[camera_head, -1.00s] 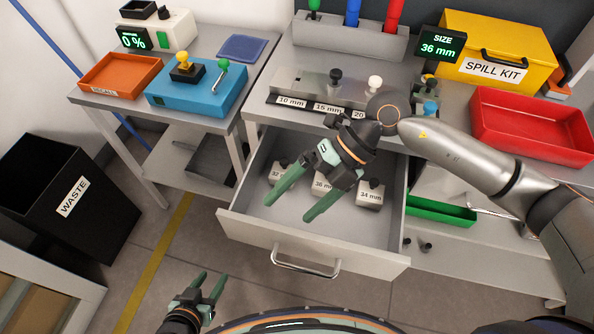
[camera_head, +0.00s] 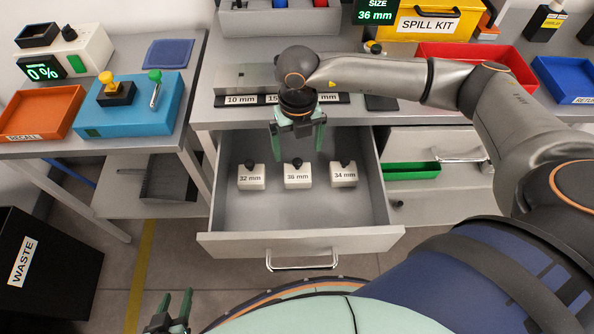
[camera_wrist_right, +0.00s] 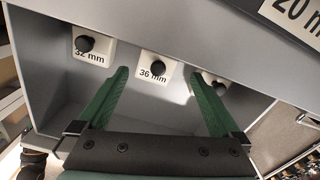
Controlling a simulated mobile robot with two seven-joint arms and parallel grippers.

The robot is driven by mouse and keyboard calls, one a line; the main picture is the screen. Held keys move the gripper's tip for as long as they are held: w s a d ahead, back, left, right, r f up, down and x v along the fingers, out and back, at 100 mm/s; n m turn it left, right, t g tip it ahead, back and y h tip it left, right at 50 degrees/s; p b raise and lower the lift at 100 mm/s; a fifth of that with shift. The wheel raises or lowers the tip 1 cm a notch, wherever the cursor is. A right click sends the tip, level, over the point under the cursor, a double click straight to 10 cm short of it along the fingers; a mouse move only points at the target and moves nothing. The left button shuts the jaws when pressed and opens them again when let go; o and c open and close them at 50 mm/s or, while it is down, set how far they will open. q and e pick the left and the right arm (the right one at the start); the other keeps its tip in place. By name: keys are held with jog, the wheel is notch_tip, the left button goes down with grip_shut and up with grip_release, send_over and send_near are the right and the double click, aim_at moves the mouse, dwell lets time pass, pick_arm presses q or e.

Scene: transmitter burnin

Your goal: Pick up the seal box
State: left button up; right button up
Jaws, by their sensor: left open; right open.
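Three small white boxes with black knobs stand in a row in the open grey drawer (camera_head: 230,215). They are labelled 32 mm (camera_head: 251,183), 36 mm (camera_head: 297,182) and 34 mm (camera_head: 344,180). My right gripper (camera_head: 299,150) is open and empty, pointing down above the drawer near the middle box. In the right wrist view, the 36 mm box (camera_wrist_right: 152,70) shows between and beyond the fingertips (camera_wrist_right: 158,76). The 32 mm box (camera_wrist_right: 88,52) is left of them, and the third box is partly hidden by a finger. My left gripper (camera_head: 176,306) is open and empty at the bottom left.
A display (camera_head: 375,12) reads SIZE 36 mm. The worktop (camera_head: 215,117) with labelled size blocks lies behind the drawer. A red tray (camera_head: 480,60) and a yellow spill kit (camera_head: 425,22) stand at right. A blue fixture (camera_head: 130,118) and orange tray (camera_head: 40,113) stand on the left table.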

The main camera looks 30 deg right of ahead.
aim_at(297, 160)
jog(key=shift+s+a+f, duration=0.1)
jog(key=shift+a+f, duration=0.05)
jog(key=shift+f, duration=2.6)
jog(key=shift+c, duration=0.4)
jog(key=c, duration=1)
